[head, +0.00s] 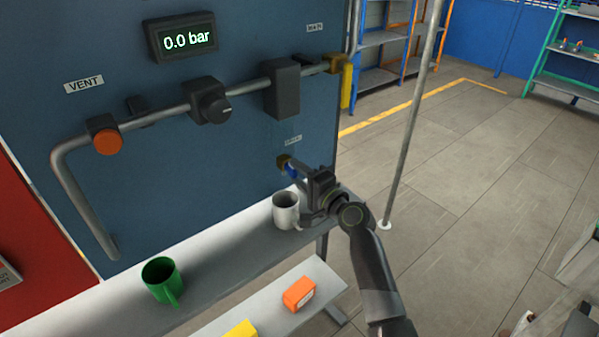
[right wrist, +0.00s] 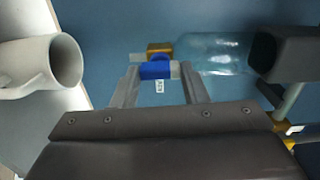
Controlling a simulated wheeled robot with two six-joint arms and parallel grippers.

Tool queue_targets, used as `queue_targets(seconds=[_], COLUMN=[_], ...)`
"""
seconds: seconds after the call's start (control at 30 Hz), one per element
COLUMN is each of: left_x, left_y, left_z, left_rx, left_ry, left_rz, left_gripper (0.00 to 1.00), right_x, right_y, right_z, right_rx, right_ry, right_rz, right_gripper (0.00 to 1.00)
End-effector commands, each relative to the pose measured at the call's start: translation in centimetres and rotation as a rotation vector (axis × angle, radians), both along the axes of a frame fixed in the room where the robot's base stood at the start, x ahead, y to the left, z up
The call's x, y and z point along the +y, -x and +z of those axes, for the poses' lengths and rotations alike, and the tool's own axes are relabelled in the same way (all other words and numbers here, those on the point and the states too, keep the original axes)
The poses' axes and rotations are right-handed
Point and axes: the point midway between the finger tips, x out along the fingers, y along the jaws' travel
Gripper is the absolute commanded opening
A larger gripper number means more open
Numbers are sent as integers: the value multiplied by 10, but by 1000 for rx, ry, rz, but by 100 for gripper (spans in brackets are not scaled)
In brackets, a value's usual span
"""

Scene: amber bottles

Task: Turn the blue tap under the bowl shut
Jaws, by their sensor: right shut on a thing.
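The blue tap (right wrist: 155,70) shows in the right wrist view with a brass body beside it, under a clear bowl (right wrist: 213,53). My right gripper (right wrist: 157,78) has its fingers on either side of the blue handle and is shut on it. In the head view the tap (head: 291,170) is a small blue and brass shape low on the blue panel, partly hidden by my right gripper (head: 297,174). My left gripper is not in view.
A white mug (head: 286,210) stands on the shelf close to my right gripper. A green mug (head: 161,279) stands further left. An orange box (head: 299,293) and a yellow block (head: 240,329) lie on a lower surface.

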Motion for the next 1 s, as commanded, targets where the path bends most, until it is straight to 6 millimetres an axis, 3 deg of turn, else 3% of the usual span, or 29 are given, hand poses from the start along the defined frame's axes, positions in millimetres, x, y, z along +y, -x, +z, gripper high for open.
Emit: queue_targets(seconds=[0.67,0.7,0.83,1.0], left_x=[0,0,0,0], left_y=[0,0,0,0], left_z=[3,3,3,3], left_rx=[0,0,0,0], left_ry=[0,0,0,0], left_rz=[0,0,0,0], left_gripper=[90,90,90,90], right_x=[0,0,0,0], right_y=[0,0,0,0], right_z=[-2,-2,-1,-1], right_rx=[36,36,36,34], right_ry=[-47,-47,-46,-45], right_rz=[0,0,0,0], right_gripper=[17,45,62,62])
